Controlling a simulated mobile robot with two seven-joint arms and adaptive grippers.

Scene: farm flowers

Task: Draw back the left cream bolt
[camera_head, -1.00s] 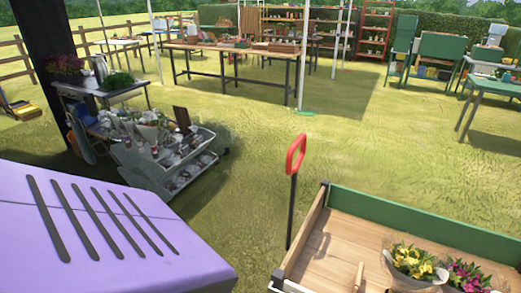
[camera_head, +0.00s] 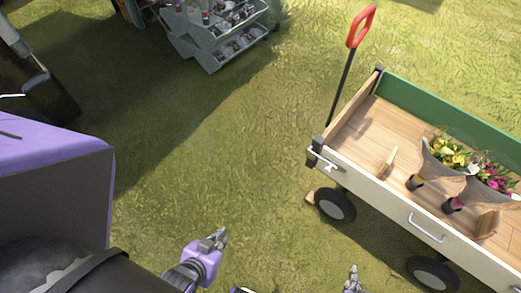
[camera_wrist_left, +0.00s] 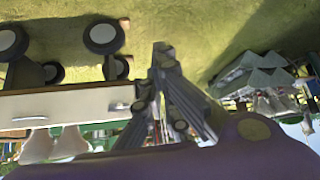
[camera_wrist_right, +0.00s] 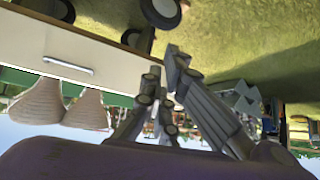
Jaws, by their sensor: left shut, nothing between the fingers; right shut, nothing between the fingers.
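The wagon's cream side panel (camera_head: 400,205) faces me in the head view. A small pale bolt (camera_head: 322,160) sits at its left end, by the dark corner fitting. Its detail is too small to tell how far it is drawn. The panel also shows upside down in the left wrist view (camera_wrist_left: 65,103). My left gripper (camera_head: 219,237) is shut and empty over the grass, left of and nearer than the bolt, well apart from it. My right gripper (camera_head: 353,275) is shut and empty at the bottom edge, in front of the panel.
Wrapped flower bunches (camera_head: 440,160) and wooden pieces stand in the wagon bed. A red-handled pull bar (camera_head: 361,25) rises at its left end. A grey tiered rack (camera_head: 225,35) stands at the back. Open grass lies between my left gripper and the wagon.

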